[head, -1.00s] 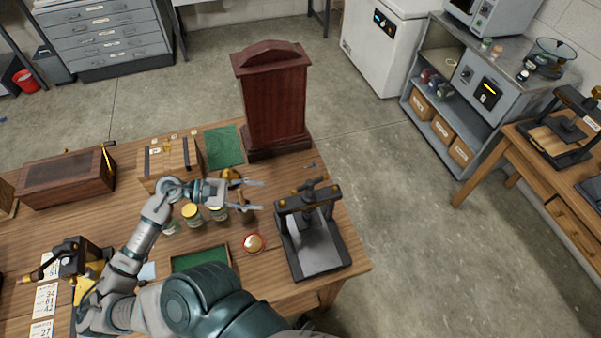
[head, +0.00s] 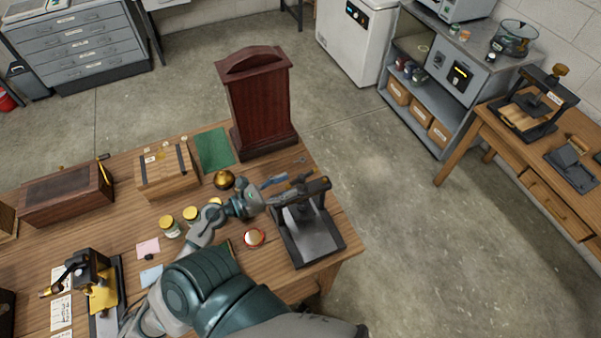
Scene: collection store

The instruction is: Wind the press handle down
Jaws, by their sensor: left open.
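The black press (head: 312,236), with a grey bed, stands at the right end of the wooden table. Its dark crossbar (head: 305,191) and brass-tipped handle (head: 300,179) are on top, partly overlapped by my gripper. My left gripper (head: 282,190) is open at the left side of the press top, fingers pointing right towards the handle. One finger shows behind the crossbar's left end. I cannot tell whether it touches the handle. Nothing shows held. My right gripper is out of view.
A tall dark red wooden case (head: 262,100) stands behind the press. A red-rimmed round dish (head: 254,238), several jars and a brass dome (head: 224,180) are close to my left arm. A second press (head: 535,108) stands on the right-hand table. Floor right of the table is clear.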

